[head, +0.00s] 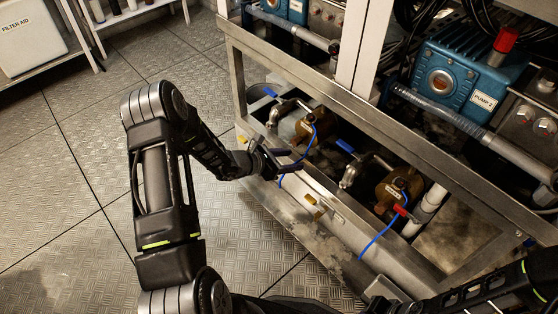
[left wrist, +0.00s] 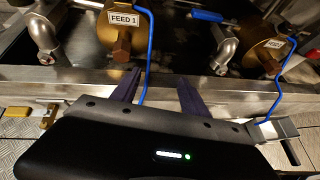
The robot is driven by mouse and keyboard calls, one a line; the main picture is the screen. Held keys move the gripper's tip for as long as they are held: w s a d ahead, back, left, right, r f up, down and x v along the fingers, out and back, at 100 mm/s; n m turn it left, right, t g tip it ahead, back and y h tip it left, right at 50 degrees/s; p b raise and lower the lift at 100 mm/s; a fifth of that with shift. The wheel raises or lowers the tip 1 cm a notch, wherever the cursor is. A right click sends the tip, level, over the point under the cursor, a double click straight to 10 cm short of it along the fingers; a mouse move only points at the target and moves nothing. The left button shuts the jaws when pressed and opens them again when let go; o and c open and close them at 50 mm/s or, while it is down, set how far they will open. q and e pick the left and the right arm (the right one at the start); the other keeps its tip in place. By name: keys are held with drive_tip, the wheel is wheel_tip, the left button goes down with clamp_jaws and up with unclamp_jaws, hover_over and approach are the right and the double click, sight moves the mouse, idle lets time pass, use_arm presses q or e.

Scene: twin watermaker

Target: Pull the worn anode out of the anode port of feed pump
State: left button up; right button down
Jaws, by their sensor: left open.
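The brass feed pump labelled FEED 1 (left wrist: 122,20) is at the upper left of the left wrist view and also shows in the head view (head: 318,122). A brown, hex-headed piece (left wrist: 122,46) sticks out of its front; I take it for the anode in its port. A blue cable runs down beside it. My left gripper (head: 291,159) is open and empty, in front of the lower frame rail. In the left wrist view its two dark fingers (left wrist: 158,88) point towards the rail, below the piece and slightly right of it.
A second brass pump (head: 390,190) with a similar brown hex piece (left wrist: 275,68) stands to the right. A steel rail (head: 350,200) runs in front of both pumps. Valves with blue handles (head: 345,146) and pipes stand beside them. The plated floor (head: 80,200) at left is clear.

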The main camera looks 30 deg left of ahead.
use_arm(q)
drive_tip(key=n+t+y, duration=0.2)
approach(293, 141)
drive_tip(key=w+f, duration=0.1)
drive_tip(key=w, duration=0.2)
drive_tip(key=shift+s+d+f+b, duration=0.2)
drive_tip(key=shift+s+d+b, duration=0.1)
drive_tip(key=shift+b, duration=0.1)
use_arm(e)
drive_tip(key=shift+w+f, duration=0.1)
drive_tip(key=shift+f, duration=0.85)
use_arm(q)
drive_tip(key=b+x, duration=0.2)
drive_tip(key=x, duration=0.4)
drive_tip(key=shift+w+d+f, duration=0.15)
drive_tip(key=shift+w+d, duration=0.1)
drive_tip(key=shift+w, duration=0.05)
drive_tip(key=shift+w+d+f, duration=0.15)
drive_tip(key=shift+w, duration=0.4)
use_arm(e)
drive_tip(key=shift+w+d+f, duration=0.1)
drive_tip(key=shift+w+f, duration=0.05)
drive_tip(key=shift+f, duration=0.5)
drive_tip(key=shift+w+d+f, duration=0.1)
drive_tip(key=shift+f, duration=0.5)
use_arm(q)
drive_tip(key=shift+c, duration=0.4)
